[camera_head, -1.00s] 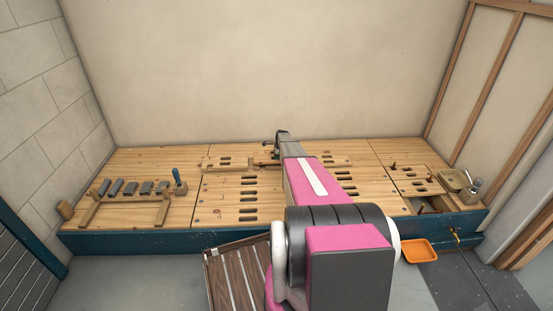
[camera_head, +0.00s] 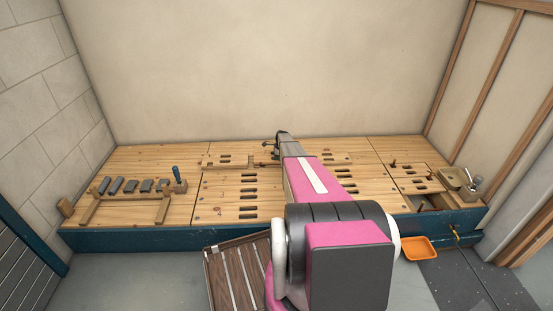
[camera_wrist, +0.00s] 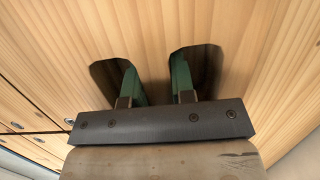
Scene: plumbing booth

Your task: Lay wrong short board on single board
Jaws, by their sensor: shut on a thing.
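My gripper (camera_wrist: 156,78) is shut in the wrist view. Its two green fingers reach into two dark slots of a pale wooden board (camera_wrist: 150,25), one on each side of the strip between them. In the head view my arm hides most of the gripper, near the back of the wooden deck. A short slotted board (camera_head: 240,162) shows to the left of the arm there, with slotted wood (camera_head: 335,159) on the right. I cannot tell from the head view whether the held board is raised or lies flat, nor which board is the single one.
A wooden rack (camera_head: 130,195) with several grey blocks and a blue-handled tool (camera_head: 177,174) stands at the left. An orange tray (camera_head: 419,249) and a slatted brown panel (camera_head: 238,275) lie in front.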

